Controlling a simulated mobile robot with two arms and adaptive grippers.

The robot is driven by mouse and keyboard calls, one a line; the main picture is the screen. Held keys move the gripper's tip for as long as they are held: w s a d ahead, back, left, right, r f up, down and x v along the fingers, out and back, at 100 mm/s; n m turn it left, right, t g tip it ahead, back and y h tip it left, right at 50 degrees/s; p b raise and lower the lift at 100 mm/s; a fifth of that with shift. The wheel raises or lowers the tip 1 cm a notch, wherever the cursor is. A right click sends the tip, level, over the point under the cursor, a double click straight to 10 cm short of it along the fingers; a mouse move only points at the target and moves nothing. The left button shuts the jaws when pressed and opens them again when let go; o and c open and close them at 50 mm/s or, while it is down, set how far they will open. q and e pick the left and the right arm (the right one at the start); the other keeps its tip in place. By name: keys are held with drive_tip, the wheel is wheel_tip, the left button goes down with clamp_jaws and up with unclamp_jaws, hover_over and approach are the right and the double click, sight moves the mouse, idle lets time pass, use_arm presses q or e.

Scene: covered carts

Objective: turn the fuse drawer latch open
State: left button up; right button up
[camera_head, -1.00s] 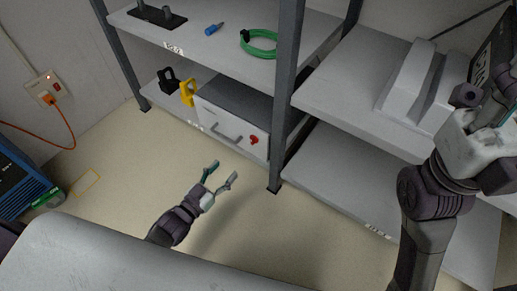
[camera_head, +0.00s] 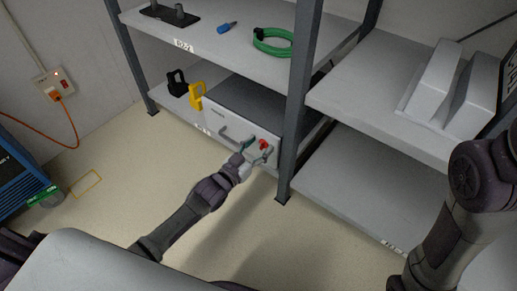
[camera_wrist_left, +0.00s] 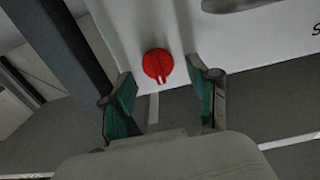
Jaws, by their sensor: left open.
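The fuse drawer (camera_head: 228,117) is a pale box front with a grey bar handle (camera_head: 232,137) on the lower shelf. Its latch is a small round red knob (camera_head: 263,144) at the right end of the front. In the left wrist view the red latch (camera_wrist_left: 157,64) shows a narrow tab pointing down. My left gripper (camera_head: 256,151) is open in front of the latch. In the wrist view its two fingers (camera_wrist_left: 160,98) stand on either side below the knob, with nothing between them; I cannot tell whether they touch it. My right gripper is out of view; only my right arm shows.
A grey shelf post (camera_head: 298,110) stands just right of the drawer. Black (camera_head: 177,85) and yellow (camera_head: 197,96) padlock-shaped items stand left of it. A green cable coil (camera_head: 273,42) and a blue tool (camera_head: 226,28) lie on the shelf above. The floor in front is clear.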

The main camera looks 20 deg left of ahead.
use_arm(q)
clamp_jaws()
idle(0.3)
